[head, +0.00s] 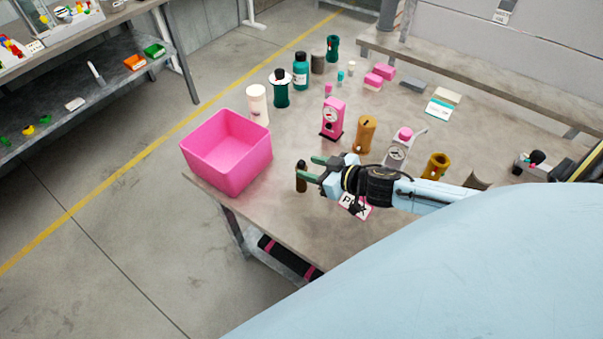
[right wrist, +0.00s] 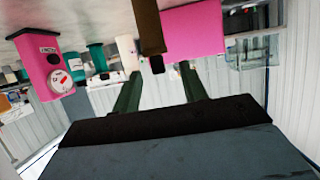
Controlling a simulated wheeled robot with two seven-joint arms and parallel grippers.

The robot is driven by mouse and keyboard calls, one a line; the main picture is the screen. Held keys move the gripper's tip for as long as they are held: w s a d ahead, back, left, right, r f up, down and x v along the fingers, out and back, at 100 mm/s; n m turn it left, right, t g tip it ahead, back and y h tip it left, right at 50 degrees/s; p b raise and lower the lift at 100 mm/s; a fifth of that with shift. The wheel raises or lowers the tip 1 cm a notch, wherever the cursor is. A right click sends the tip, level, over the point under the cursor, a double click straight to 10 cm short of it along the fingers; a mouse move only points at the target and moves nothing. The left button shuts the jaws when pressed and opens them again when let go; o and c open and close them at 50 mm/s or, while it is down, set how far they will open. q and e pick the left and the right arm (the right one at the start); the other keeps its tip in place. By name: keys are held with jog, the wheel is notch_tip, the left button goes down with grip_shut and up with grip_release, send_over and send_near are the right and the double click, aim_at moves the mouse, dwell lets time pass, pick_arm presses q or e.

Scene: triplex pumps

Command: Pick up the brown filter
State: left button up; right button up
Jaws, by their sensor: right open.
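The brown filter (head: 301,178) is a slim dark brown upright piece with a dark tip, standing near the table's front edge just right of the pink bin. My right gripper (head: 314,168) is open, its green fingers reaching left toward the filter. In the right wrist view, which looks upside down, the brown filter (right wrist: 149,26) comes down from the top, with its dark end near the gap between the two green fingertips (right wrist: 161,70). It is not gripped; I cannot tell whether a finger touches it. My left gripper is out of view.
A pink bin (head: 229,160) stands at the table's left corner. A pink gauge unit (head: 333,118), an orange-brown cylinder (head: 366,133) and a mustard cylinder (head: 437,164) stand behind my right arm. Several bottles line the far left edge. A white sign (head: 355,206) lies below the arm.

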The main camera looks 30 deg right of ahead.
aim_at(304, 166)
jog(key=shift+x, duration=2.35)
jog(key=shift+s+d+f, duration=0.1)
jog(key=shift+d+f, duration=0.05)
jog(key=shift+c, duration=0.4)
grip_shut()
